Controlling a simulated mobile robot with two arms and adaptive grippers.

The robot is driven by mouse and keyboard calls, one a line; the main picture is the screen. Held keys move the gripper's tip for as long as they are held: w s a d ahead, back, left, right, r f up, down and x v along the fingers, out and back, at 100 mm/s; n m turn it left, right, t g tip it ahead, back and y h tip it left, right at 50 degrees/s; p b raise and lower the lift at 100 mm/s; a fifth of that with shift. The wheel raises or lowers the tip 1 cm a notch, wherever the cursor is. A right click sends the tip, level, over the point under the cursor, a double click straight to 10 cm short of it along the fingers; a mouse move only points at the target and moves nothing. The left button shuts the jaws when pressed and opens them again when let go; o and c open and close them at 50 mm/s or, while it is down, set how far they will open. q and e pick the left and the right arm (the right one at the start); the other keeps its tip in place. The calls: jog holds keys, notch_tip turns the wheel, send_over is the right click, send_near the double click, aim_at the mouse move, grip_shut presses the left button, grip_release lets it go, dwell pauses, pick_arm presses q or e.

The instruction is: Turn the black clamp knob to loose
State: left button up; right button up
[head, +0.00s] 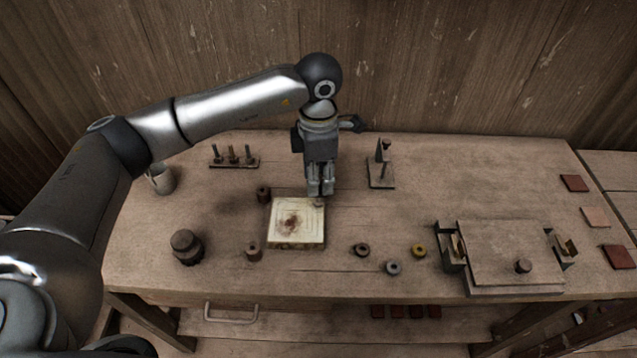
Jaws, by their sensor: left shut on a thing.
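My left gripper (320,191) points down over the back right corner of a pale square block (285,237) with a reddish-brown stain. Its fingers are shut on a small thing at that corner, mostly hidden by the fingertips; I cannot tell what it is. A dark round knob (523,266) stands on the flat board (500,240) at the right, well apart from the gripper. A small stand (380,184) with an upright post and a black top piece (386,145) is right of the gripper. I cannot tell which is the clamp knob. My right gripper is not in view.
A rack of pegs (233,163) and a cup (162,180) stand back left. A dark jar (186,246) is front left. Small cylinders and rings, one yellow (419,251), surround the block. Reddish tiles (574,183) lie along the right edge.

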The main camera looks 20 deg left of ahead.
pick_arm(q)
jog(key=n+b, duration=0.3)
jog(key=n, duration=0.2)
jog(key=shift+f+n+b, duration=0.1)
jog(key=shift+n+b, duration=0.2)
jog(key=n+b, duration=0.3)
jog(key=n, duration=0.3)
jog(key=n+b, duration=0.2)
jog(key=n, duration=0.4)
jog(key=shift+n, duration=0.3)
jog(key=n, duration=0.3)
jog(key=shift+n+b, duration=0.3)
jog(key=shift+b, duration=0.05)
jog(key=shift+r+n, duration=0.2)
jog(key=shift+n, duration=1.2)
jog(key=o, duration=1.1)
jog(key=shift+c, duration=0.2)
